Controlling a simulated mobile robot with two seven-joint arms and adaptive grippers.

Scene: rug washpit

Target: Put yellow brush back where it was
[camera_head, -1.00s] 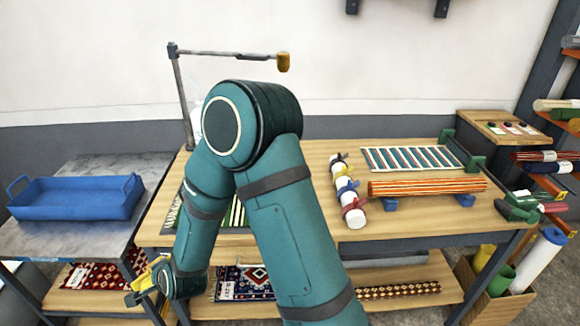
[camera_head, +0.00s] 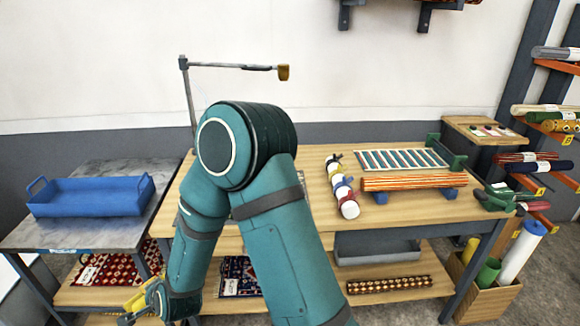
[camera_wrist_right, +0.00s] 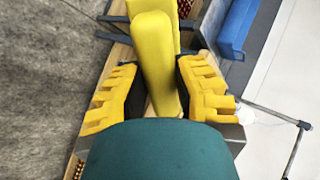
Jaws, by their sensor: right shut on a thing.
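The yellow brush (camera_wrist_right: 153,62) is between the fingers of my right gripper (camera_wrist_right: 163,95) in the right wrist view. The gripper is shut on it, and its yellow ridged fingers lie on either side. The brush's far end runs out of the top of the picture. In the head view my right gripper (camera_head: 142,300) is low at the lower left, in front of the benches. The brush is hard to tell from the yellow fingers there. My left gripper is not in view.
A blue tray (camera_head: 92,197) sits on the grey left bench. A box of rolls (camera_head: 487,302) stands at right. My arm hides the table's left part.

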